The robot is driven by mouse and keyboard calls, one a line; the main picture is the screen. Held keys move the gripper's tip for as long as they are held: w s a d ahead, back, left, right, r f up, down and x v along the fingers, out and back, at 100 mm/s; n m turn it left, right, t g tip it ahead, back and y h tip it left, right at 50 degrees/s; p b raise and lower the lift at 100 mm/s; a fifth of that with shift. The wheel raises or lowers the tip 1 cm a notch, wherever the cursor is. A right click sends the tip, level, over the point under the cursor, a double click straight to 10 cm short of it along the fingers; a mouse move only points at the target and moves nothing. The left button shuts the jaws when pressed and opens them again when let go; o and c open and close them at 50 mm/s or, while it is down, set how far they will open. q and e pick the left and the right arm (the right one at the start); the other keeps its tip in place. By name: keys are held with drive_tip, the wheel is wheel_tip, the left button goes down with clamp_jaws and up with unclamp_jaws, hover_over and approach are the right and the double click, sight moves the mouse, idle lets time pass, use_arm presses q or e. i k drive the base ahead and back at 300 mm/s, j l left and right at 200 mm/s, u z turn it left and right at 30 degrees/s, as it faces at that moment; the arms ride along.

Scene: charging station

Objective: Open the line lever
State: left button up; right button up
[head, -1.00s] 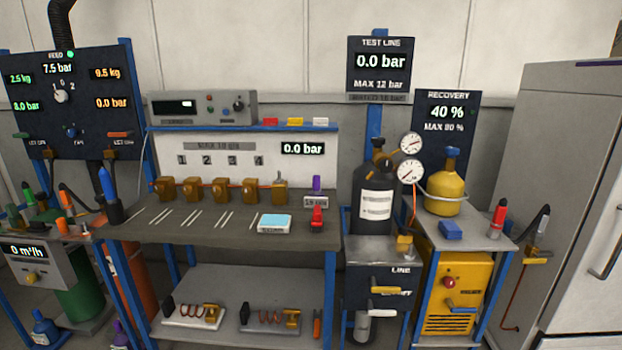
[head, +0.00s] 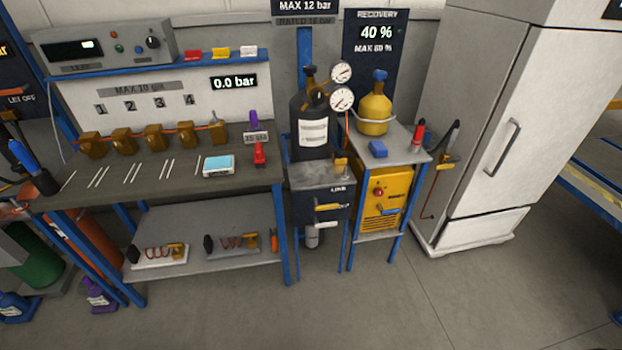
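The dark box (head: 304,207) marked LINE stands under the small grey-topped stand in the middle of the head view. A yellow lever handle (head: 328,207) lies roughly level across its front, just below the LINE label (head: 338,189). The lettering beside the handle is too small to read. A brass-coloured fitting (head: 340,164) sits on the stand's top. Neither of my grippers is in view.
A black cylinder (head: 313,135) with gauges (head: 342,98) stands above the box. A yellow machine (head: 384,197) is to its right, a workbench (head: 130,180) to its left. A white cabinet (head: 480,130) stands further right. The floor (head: 330,310) in front is clear.

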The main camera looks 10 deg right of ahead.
sight(327, 207)
drive_tip(key=i+l, duration=0.45)
drive_tip(key=l, duration=0.15)
drive_tip(key=i+l+z, duration=0.1)
drive_tip(key=i+l, duration=0.35)
drive_tip(key=l, duration=0.1)
